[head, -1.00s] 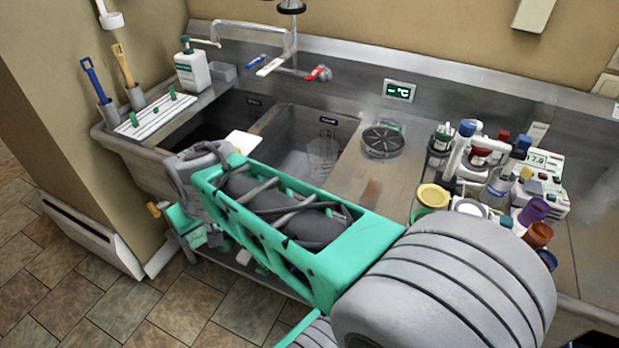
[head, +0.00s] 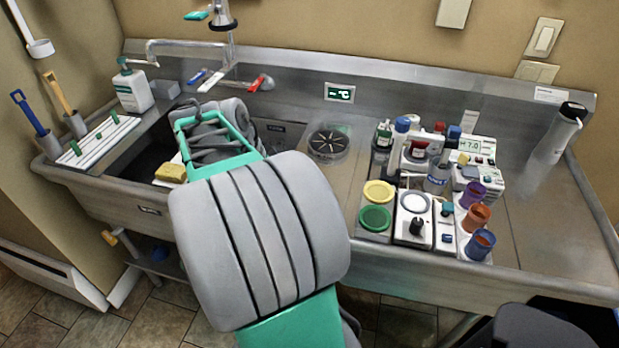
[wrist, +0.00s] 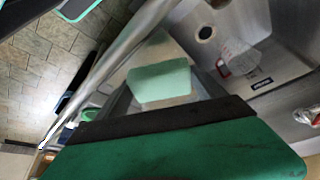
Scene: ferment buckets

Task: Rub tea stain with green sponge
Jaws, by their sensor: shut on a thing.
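The pale green sponge (wrist: 158,84) shows in the wrist view between the grey fingers of my gripper (wrist: 165,88), which is shut on it. The sponge is over the sink's front edge or close to it; I cannot tell whether it touches anything below. In the head view my arm hides the sponge and my fingertips. I see no tea stain in the current views; my arm covers part of the counter beside the sink.
A yellow sponge (head: 170,173) sits at the sink's front edge. A round drain cover (head: 328,142) lies on the counter. Cups, bottles and a meter (head: 477,148) crowd the middle right. A clear beaker (wrist: 237,58) is in the sink. The far right counter is mostly clear.

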